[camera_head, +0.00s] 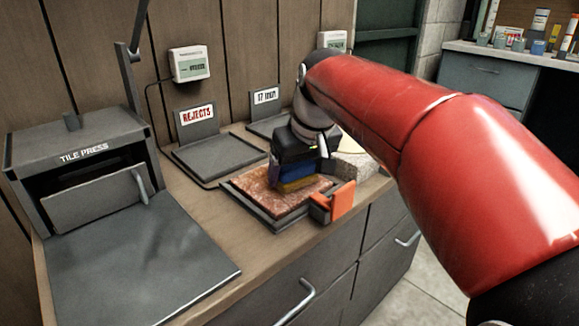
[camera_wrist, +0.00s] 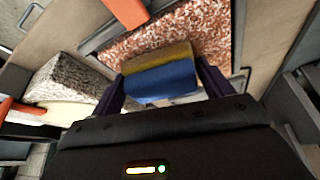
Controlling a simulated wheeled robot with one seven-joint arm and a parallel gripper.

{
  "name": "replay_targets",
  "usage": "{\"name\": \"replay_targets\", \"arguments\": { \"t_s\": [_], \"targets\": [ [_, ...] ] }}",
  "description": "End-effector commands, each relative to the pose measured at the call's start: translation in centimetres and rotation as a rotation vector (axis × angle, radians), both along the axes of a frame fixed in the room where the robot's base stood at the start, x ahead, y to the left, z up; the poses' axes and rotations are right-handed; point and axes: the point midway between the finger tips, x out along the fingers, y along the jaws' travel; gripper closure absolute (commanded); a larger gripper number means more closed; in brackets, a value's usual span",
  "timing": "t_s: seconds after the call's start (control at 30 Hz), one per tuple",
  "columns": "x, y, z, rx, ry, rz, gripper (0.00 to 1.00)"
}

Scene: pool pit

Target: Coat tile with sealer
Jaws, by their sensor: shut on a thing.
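A reddish-brown speckled tile (camera_head: 250,189) lies in a dark shallow frame (camera_head: 262,217) on the counter; the tile also shows in the wrist view (camera_wrist: 190,32). My gripper (camera_head: 295,172) is over the tile, pointing down. In the wrist view my gripper (camera_wrist: 162,85) is shut on a blue and yellow block (camera_wrist: 160,84), which looks like a sponge or applicator. The block's yellow side is against or just above the tile; I cannot tell if it touches. An orange clamp (camera_head: 341,200) sits at the frame's front right corner.
A tile press (camera_head: 85,165) stands at the left with its grey plate in front. A tray marked REJECTS (camera_head: 215,158) and another marked sign (camera_head: 266,97) stand behind the frame. A speckled grey block (camera_wrist: 75,77) is beside the frame. Another counter (camera_head: 490,55) holds several containers.

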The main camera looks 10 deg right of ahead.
Motion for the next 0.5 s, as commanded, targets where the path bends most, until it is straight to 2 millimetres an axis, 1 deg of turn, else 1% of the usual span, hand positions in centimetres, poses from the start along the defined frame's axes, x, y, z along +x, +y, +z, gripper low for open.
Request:
{"name": "replay_targets", "arguments": {
  "t_s": [0.27, 0.5],
  "targets": [
    [-1.0, -0.7, -0.1, -0.001, 0.003, 0.0, 0.57],
    [-2.7, -1.8, 0.1, 0.0, 0.0, -0.001, 0.57]
  ]
}}
